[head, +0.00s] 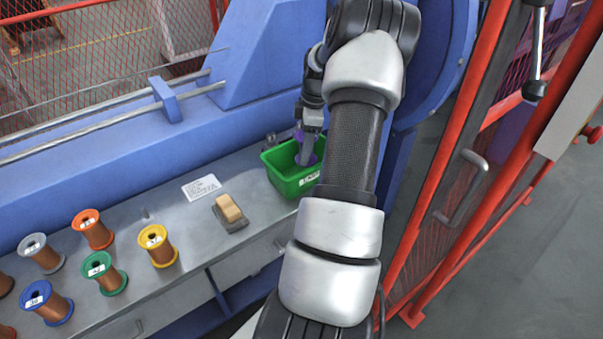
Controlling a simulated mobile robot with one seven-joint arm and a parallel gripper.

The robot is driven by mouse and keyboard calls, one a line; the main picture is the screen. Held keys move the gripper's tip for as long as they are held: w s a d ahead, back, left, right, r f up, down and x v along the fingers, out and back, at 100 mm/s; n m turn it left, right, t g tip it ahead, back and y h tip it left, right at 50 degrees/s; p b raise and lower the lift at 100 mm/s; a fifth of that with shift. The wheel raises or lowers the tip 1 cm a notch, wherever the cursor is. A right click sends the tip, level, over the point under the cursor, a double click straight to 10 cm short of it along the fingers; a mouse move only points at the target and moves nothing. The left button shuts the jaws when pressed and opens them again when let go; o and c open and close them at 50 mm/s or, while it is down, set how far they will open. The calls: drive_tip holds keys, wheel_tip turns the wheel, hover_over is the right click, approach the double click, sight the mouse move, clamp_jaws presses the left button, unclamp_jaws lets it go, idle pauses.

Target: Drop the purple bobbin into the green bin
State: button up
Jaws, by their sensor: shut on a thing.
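The green bin (289,178) stands on the grey bench at its right end, with a white label on its front. My gripper (303,160) points down at the bin's opening, its fingers at or inside the rim. It is shut on the purple bobbin (313,160), of which only small purple parts show beside the fingers. The rest of the bobbin is hidden by the fingers and the bin wall. I cannot tell whether the bobbin touches the bin floor. My arm covers the bin's right side.
Several bobbins, among them yellow (158,246), orange (93,230), green (105,273), blue (47,303) and grey (41,254), stand on the bench's left. A tan block on a dark base (229,211) and a white card (201,187) lie left of the bin. A blue machine frame (110,150) runs behind.

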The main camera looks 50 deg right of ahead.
drive_tip(key=o, duration=1.1)
drive_tip(key=shift+o, duration=0.2)
wheel_tip(320, 180, up, 17)
drive_tip(key=s+d+p, duration=0.1)
drive_tip(key=d+p, duration=0.1)
drive_tip(key=p, duration=0.1)
drive_tip(key=shift+s+r+p, duration=0.15)
drive_tip(key=shift+s+p, duration=0.25)
drive_tip(key=shift+a, duration=0.15)
